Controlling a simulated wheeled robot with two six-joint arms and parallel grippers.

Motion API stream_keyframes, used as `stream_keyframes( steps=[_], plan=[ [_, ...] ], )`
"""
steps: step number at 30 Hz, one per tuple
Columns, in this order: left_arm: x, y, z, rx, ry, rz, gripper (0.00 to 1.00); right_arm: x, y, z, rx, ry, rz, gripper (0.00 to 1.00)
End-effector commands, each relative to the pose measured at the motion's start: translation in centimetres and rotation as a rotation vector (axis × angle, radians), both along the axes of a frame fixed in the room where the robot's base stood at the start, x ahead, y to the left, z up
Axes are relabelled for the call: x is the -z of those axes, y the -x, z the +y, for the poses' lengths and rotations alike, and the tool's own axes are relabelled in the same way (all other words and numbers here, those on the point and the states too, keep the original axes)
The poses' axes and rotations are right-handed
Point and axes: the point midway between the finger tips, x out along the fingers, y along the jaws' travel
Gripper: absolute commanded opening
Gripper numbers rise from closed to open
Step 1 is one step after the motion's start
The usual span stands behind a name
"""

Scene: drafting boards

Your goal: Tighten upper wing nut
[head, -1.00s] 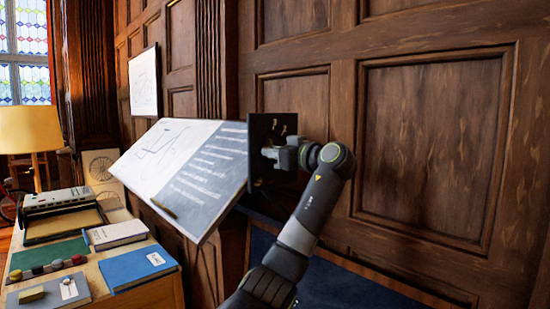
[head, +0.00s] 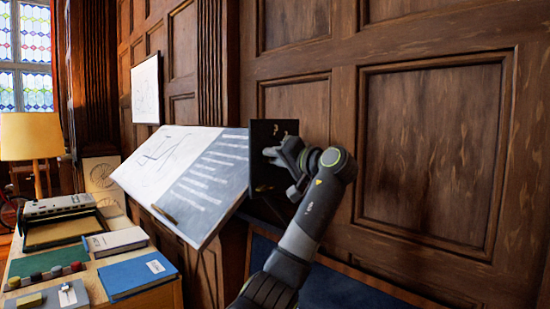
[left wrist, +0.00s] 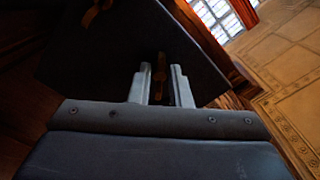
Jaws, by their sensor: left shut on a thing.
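A dark square plate (head: 259,136) on the right end of the drafting board (head: 190,175) faces my left arm. Small brass pieces (head: 277,128) show near its top, and another brass bit (head: 262,188) shows low on it. My left gripper (head: 270,153) is at the plate, tilted. In the left wrist view its two pale fingers (left wrist: 159,88) are shut on a brass wing nut (left wrist: 160,68) against the dark plate. Another brass piece (left wrist: 95,12) shows at the upper left there. The fingers hide part of the held nut. My right gripper is not in view.
A desk at the lower left holds a blue book (head: 137,275), a pale book (head: 117,241), a machine (head: 58,207) and a lamp (head: 30,137). A panelled wood wall (head: 430,150) stands close behind the arm. A blue panel (head: 345,290) is low beside it.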

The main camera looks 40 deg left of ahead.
Motion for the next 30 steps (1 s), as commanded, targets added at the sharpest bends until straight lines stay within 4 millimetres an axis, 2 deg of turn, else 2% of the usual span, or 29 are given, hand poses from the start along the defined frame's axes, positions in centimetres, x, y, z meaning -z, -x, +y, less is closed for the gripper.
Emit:
stream_keyframes(
  steps=[15, 21, 30],
  plan=[
    [-0.3, 0.0, 0.0, 0.002, -0.04, 0.435, 0.0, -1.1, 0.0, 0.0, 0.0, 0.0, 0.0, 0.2],
    [-0.3, 0.0, 0.0, 0.002, -0.049, 0.539, 0.0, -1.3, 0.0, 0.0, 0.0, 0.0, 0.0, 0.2],
    [-0.3, 0.0, 0.0, 0.003, -0.053, 0.605, 0.0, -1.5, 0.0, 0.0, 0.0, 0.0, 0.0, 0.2]
  ],
)
